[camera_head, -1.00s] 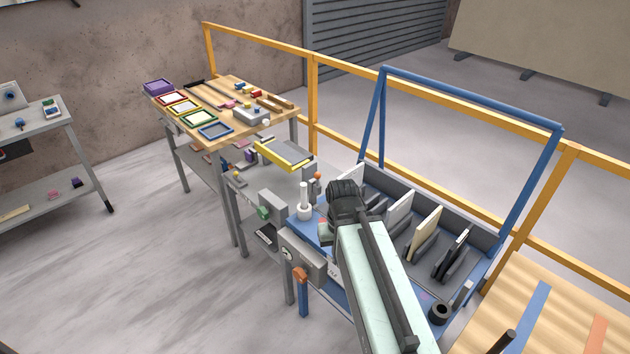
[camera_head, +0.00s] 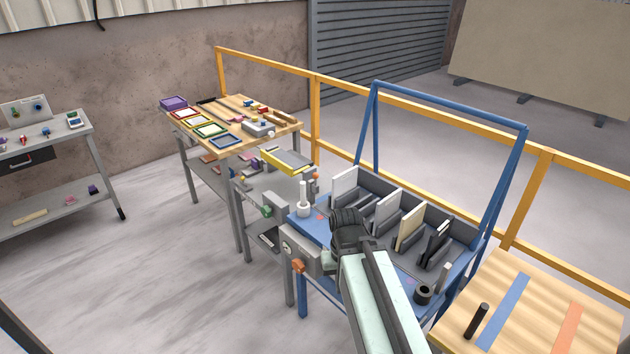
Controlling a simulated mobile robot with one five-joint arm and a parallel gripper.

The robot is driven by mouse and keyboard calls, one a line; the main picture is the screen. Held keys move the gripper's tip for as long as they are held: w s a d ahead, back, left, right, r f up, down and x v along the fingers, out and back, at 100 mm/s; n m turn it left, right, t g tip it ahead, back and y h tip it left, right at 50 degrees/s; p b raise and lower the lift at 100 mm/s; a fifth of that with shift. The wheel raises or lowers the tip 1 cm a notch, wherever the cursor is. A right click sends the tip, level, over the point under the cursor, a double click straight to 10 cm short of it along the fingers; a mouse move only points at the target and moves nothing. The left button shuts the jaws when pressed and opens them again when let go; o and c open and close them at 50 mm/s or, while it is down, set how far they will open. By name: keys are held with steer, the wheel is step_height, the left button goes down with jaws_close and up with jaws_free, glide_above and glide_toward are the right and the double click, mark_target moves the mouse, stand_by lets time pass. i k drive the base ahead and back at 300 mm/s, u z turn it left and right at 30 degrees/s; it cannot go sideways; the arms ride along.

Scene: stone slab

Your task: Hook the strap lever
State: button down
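No part is clearly recognisable as a strap lever. An orange handle-like part (camera_head: 298,266) sits on the front of a grey box (camera_head: 306,252) at the left end of the blue workbench (camera_head: 322,284). It may be the lever, but I cannot tell. My arm reaches up from the bottom over the bench. Its dark wrist end is in front of the bin rack, right of the grey box. My gripper (camera_head: 347,222) is seen from behind; its fingers cannot be made out, nor whether it touches anything.
A grey rack (camera_head: 455,222) with upright panels stands on the bench under a blue frame (camera_head: 450,103). A black cup (camera_head: 424,294) is at the right front. A wooden table (camera_head: 540,318) is at right, a yellow railing (camera_head: 316,110) behind. Floor at left is clear.

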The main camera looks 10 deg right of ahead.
mark_target(314, 188)
steer(key=u, duration=0.3)
steer(key=i, duration=1.15)
steer(key=z, duration=0.4)
